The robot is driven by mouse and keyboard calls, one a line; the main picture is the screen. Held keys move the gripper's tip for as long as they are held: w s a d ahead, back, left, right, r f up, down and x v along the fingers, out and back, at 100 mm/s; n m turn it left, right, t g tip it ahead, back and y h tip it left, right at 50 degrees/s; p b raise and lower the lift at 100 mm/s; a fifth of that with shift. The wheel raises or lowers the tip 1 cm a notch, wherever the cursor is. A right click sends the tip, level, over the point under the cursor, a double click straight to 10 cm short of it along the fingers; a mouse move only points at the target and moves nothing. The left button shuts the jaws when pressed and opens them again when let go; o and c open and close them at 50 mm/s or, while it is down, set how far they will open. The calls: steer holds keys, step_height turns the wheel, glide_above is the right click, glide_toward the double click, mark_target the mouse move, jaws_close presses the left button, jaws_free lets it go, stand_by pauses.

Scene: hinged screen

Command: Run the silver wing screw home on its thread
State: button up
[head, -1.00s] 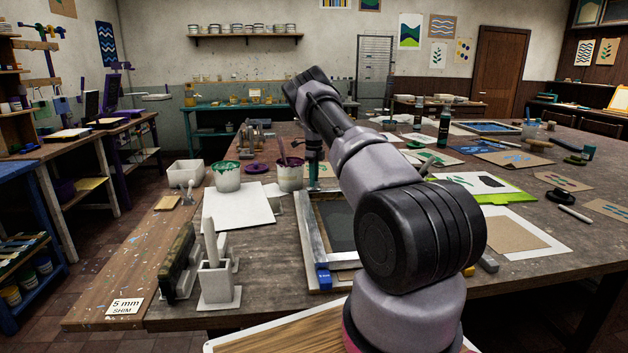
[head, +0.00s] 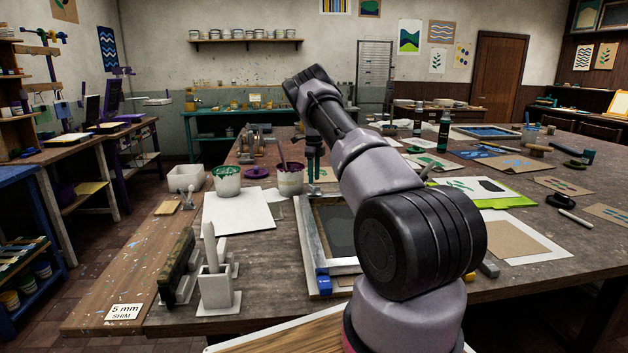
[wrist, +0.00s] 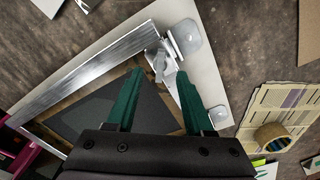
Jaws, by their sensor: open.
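The silver wing screw (wrist: 161,64) shows in the wrist view at the corner of the metal-edged screen, beside a bright metal hinge bracket (wrist: 179,47). My gripper (wrist: 160,74) is open, its two green fingers spread on either side of the screw's near end. No contact between fingers and screw is visible. How far the screw sits in its thread cannot be told. The screen (head: 340,228) lies on the table in the head view, partly behind my arm. There my gripper (head: 313,172) points down at the screen's far left corner, and the screw is too small to make out.
Ink tubs, one green (head: 227,181) and one purple (head: 290,179), stand left of my gripper. A white sheet (head: 239,210) lies in front of them. In the wrist view a tape roll (wrist: 271,136) rests on printed paper at right. Bare table shows beyond the hinge.

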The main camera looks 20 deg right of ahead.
steer(key=shift+c, duration=0.9)
step_height(320, 180, up, 3)
steer(key=shift+r+m, duration=0.2)
steer(key=shift+m, duration=0.9)
step_height(320, 180, down, 7)
steer(key=shift+r, duration=0.2)
steer(key=shift+f, duration=0.2)
steer(key=shift+c, duration=1.3)
jaws_close()
steer(key=m, duration=0.3)
steer(key=shift+r+m, duration=0.1)
steer(key=shift+m, duration=0.2)
steer(key=m, duration=0.4)
steer(key=shift+o, duration=2.2)
jaws_free()
steer(key=shift+m, duration=0.4)
